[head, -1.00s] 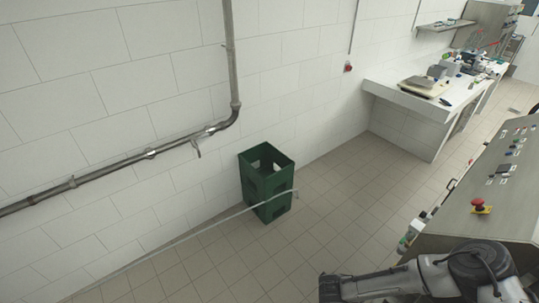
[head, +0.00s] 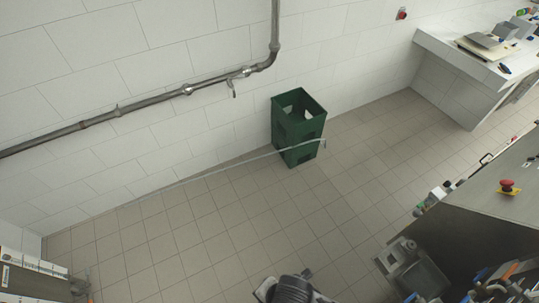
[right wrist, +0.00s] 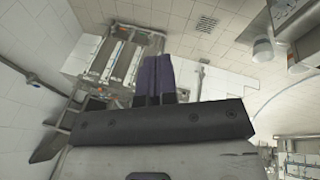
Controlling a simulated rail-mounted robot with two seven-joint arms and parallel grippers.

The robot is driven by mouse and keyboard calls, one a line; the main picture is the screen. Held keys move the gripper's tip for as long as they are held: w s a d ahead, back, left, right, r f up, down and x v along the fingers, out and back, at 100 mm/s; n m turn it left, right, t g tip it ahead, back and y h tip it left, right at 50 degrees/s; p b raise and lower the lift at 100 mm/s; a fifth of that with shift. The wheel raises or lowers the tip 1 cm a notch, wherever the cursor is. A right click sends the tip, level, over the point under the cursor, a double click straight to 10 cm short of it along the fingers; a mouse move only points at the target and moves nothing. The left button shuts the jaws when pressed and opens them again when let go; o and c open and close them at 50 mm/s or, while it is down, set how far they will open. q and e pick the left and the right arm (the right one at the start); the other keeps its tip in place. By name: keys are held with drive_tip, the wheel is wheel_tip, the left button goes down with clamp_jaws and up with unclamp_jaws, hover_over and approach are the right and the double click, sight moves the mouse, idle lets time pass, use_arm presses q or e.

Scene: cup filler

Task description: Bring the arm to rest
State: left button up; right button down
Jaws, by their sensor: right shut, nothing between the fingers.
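My right gripper (right wrist: 155,60) shows in the right wrist view with its two dark fingers close together, shut and empty. Nothing touches the fingertips there; tiled floor and a machine lie beyond them. In the head view a dark part of my arm shows at the bottom edge, and its fingers cannot be made out. My left gripper is in neither view.
A green crate (head: 290,148) stands on the tiled floor by the wall, below a pipe (head: 150,101). A grey machine cabinet with a red button (head: 509,187) stands at right. A white counter (head: 455,55) is at upper right. The middle floor is clear.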

drive_tip(key=s+d+r+m+t+h+p, duration=0.1)
drive_tip(key=s+d+r+m, duration=0.1)
drive_tip(key=d+m, duration=0.5)
drive_tip(key=s+d+r+m+t+h+p, duration=0.1)
drive_tip(key=s+d+r+m+p, duration=0.1)
drive_tip(key=d+m, duration=0.6)
drive_tip(key=s+d+r+m+t+h+p, duration=0.1)
drive_tip(key=s+d+r+m, duration=0.1)
drive_tip(key=d+m, duration=0.5)
drive_tip(key=m, duration=0.3)
drive_tip(key=shift+s+d+r+h, duration=0.2)
drive_tip(key=shift+s+h, duration=0.1)
drive_tip(key=shift+s, duration=0.05)
